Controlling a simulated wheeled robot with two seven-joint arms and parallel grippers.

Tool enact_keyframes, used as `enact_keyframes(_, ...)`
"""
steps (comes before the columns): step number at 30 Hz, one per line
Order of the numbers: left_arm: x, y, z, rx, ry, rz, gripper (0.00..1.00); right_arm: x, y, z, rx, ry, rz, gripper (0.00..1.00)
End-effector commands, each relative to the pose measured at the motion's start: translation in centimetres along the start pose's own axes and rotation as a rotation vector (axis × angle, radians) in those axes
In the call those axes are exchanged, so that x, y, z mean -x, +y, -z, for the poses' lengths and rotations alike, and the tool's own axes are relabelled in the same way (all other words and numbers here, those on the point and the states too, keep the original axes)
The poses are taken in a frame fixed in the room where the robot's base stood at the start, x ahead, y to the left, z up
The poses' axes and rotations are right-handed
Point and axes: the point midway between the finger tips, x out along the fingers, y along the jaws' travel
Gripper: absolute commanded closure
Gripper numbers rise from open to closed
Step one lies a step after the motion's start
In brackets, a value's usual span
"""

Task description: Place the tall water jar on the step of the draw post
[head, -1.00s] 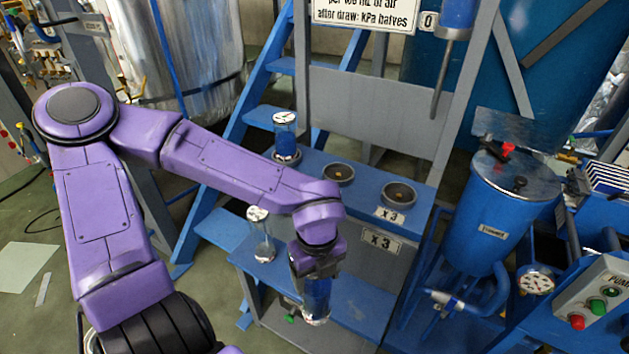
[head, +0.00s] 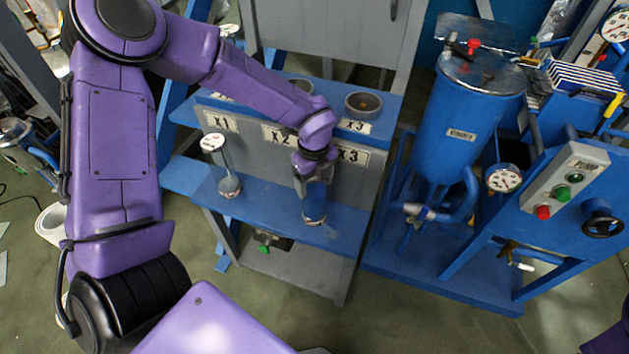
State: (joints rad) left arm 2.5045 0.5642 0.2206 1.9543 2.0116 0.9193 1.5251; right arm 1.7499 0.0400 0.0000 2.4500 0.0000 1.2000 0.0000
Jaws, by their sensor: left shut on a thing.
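The tall water jar (head: 315,203), a clear cylinder with blue content, hangs upright below my left gripper (head: 314,178). The gripper is shut on its upper part and hides its top. The draw post's step (head: 268,203) is the blue lower shelf in front of the grey panel. The jar's base appears over or on the right half of this step; I cannot tell whether it touches. My right gripper is out of view.
A clear jar with a white lid (head: 226,168) stands on the step's left part. Above are labels and a ring holder (head: 363,104) on the upper shelf. A blue tank (head: 467,115) and gauge (head: 504,180) stand to the right. The step's middle is clear.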

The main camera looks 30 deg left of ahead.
Motion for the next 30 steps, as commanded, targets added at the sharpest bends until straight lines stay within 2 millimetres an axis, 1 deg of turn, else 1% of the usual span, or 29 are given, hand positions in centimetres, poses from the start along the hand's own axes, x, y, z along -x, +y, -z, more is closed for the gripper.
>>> enact_keyframes(7,-0.1,-0.1,0.0,0.0,0.0,0.003,1.0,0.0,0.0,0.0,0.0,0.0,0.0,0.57)
enact_keyframes(11,-0.5,-0.1,0.0,0.0,0.0,0.003,1.0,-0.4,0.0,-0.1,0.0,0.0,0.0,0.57)
enact_keyframes(12,-0.4,0.0,0.0,0.0,0.0,0.001,0.16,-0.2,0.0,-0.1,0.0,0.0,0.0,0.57)
enact_keyframes(13,-0.4,0.0,0.0,0.0,0.0,0.001,0.06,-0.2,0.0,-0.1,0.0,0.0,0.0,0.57)
enact_keyframes(14,-0.4,0.0,0.0,0.0,0.0,0.001,0.03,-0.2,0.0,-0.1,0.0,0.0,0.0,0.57)
enact_keyframes(21,-0.4,0.0,0.0,0.0,0.0,0.001,0.03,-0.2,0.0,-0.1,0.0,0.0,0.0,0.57)
enact_keyframes(24,0.3,0.0,0.0,0.001,-0.001,0.002,0.03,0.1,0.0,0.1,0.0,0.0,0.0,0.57)
enact_keyframes(26,1.2,-0.1,0.0,0.002,-0.001,0.005,0.03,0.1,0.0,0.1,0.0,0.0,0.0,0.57)
enact_keyframes(29,3.6,-0.1,0.0,0.003,0.0,0.007,0.03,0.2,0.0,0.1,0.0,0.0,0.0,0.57)
enact_keyframes(30,4.8,-0.1,0.0,0.002,0.0,0.007,0.03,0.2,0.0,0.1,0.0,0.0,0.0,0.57)
